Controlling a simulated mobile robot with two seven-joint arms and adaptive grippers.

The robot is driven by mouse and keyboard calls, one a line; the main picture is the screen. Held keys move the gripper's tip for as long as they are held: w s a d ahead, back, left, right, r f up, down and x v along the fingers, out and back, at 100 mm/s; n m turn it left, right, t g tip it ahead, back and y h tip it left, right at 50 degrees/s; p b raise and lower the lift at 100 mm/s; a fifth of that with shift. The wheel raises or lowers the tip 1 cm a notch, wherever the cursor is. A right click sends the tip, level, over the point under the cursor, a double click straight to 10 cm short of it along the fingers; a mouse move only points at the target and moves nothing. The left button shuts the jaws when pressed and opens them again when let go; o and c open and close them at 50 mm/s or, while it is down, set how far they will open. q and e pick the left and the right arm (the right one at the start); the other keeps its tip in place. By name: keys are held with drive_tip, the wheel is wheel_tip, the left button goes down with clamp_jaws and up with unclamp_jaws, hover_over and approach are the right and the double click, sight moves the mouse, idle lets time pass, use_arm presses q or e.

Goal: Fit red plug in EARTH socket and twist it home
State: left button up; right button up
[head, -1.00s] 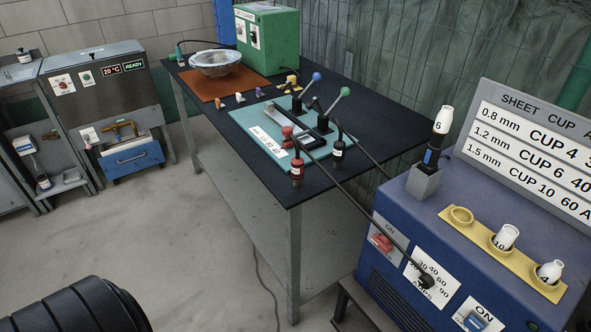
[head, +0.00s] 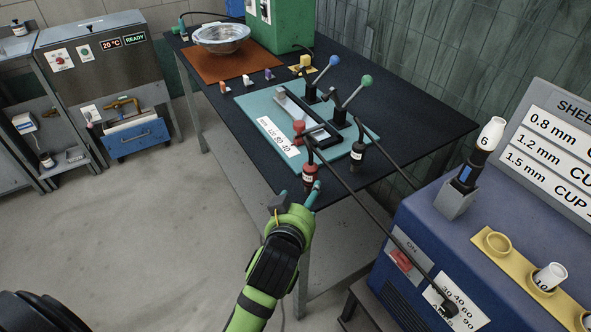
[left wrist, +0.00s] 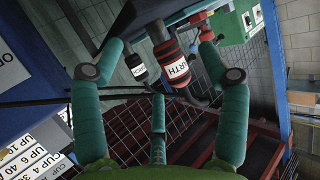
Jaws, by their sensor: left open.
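The red plug (head: 309,178), with a white label band, is at the near edge of the dark bench. In the left wrist view the red plug (left wrist: 174,64) shows close up, its label partly reading "RTH". My left gripper (head: 299,196) is just in front of it. Its teal fingers are open and spread to either side of the red plug, with no clear contact. A black connector (head: 358,152) with a white label stands further right and also shows in the left wrist view (left wrist: 136,66). I cannot make out a separate EARTH socket. My right gripper is not in view.
A teal plate (head: 258,112) with clamp levers lies on the bench. A black cable (head: 385,232) runs from near the red plug to the blue machine (head: 385,280) at right. The floor at left is clear.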

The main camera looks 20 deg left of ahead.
sight(312, 180)
use_arm(q)
drive_tip(key=shift+w+r+t, duration=0.15)
drive_tip(key=shift+r, duration=0.35)
drive_tip(key=shift+w+r+t, duration=0.15)
drive_tip(key=shift+r, duration=0.35)
drive_tip(key=shift+w+r, duration=0.2)
drive_tip(key=shift+w, duration=0.05)
drive_tip(key=x, duration=0.3)
drive_tip(key=p+x, duration=0.1)
drive_tip(key=x, duration=0.2)
drive_tip(key=shift+w+d+f, duration=0.1)
drive_tip(key=shift+w+d, duration=0.05)
drive_tip(key=shift+w, duration=0.2)
drive_tip(key=c, duration=1.3)
